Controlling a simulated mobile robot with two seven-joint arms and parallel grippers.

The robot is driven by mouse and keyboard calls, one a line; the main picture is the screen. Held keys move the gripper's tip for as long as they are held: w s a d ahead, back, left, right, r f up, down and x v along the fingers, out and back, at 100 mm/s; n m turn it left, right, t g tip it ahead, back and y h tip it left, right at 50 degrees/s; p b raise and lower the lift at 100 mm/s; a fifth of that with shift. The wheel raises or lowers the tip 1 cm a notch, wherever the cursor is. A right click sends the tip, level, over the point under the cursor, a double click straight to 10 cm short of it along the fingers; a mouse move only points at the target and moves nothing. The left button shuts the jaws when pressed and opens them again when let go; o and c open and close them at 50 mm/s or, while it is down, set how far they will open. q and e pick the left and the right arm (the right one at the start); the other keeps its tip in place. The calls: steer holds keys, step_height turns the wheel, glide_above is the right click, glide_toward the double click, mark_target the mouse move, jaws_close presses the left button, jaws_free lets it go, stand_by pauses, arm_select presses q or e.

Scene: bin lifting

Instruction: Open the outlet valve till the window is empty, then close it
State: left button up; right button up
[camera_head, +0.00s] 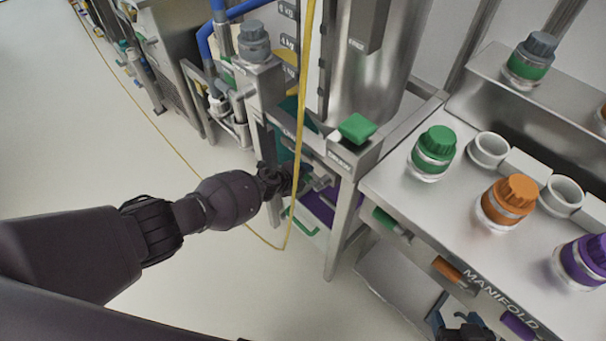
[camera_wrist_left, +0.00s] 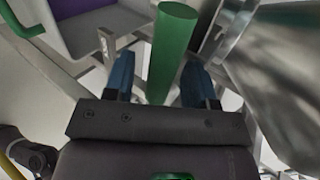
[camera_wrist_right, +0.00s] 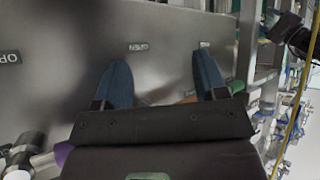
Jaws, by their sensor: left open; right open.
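My left gripper (camera_head: 298,180) reaches under the steel tank (camera_head: 370,85), beside the stand's leg. In the left wrist view its blue fingers (camera_wrist_left: 160,85) are open, with a green bar handle (camera_wrist_left: 172,50) between them and gaps on both sides. The head view hides most of this handle behind the gripper. A level scale with KG labels (camera_head: 288,42) stands left of the tank; the window's contents cannot be read. My right gripper (camera_head: 462,328) is at the bottom edge of the head view. In the right wrist view its fingers (camera_wrist_right: 162,85) are open below a grey panel (camera_wrist_right: 150,30) marked OPEN.
The manifold bench (camera_head: 400,180) carries green (camera_head: 434,150), orange (camera_head: 509,200) and purple (camera_head: 585,260) capped jars. Green (camera_head: 385,219) and orange (camera_head: 447,268) handles stick out along its front. A yellow hose (camera_head: 299,120) hangs near my left gripper.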

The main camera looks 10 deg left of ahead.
arm_select(q)
steer(key=p+v, duration=0.5)
steer(key=v, duration=0.5)
steer(key=shift+a+r+p, duration=0.15)
steer(key=shift+a+p, duration=0.05)
steer(key=shift+p, duration=0.2)
arm_select(e)
steer(key=r, duration=0.1)
steer(key=s+r, duration=0.1)
steer(key=r, duration=0.2)
steer(key=shift+s+d, duration=0.15)
steer(key=shift+d, duration=0.1)
steer(key=shift+d+r, duration=0.1)
